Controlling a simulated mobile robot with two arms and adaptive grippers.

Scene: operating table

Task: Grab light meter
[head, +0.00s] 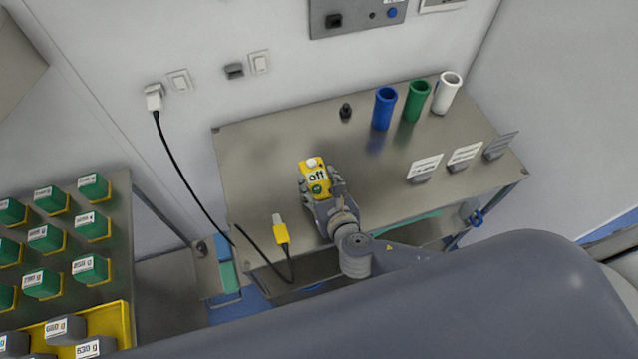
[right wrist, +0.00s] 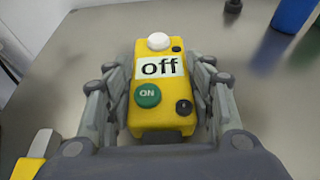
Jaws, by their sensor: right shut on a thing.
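The light meter (head: 313,175) is a yellow box with a white dome on top, a label reading "off" and a green "ON" button. It is over the left part of the metal table (head: 262,150) in the head view. It also fills the middle of the right wrist view (right wrist: 161,105). My right gripper (head: 317,187) is shut on it, with one finger against each side (right wrist: 160,98). I cannot tell whether the meter touches the table. My left gripper is not in view.
A yellow connector (head: 281,232) on a black cable lies at the table's front left. Blue (head: 384,108), green (head: 416,101) and white (head: 447,93) cylinders stand at the back right, with a small black object (head: 346,111) left of them. Label stands (head: 425,167) line the right front.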

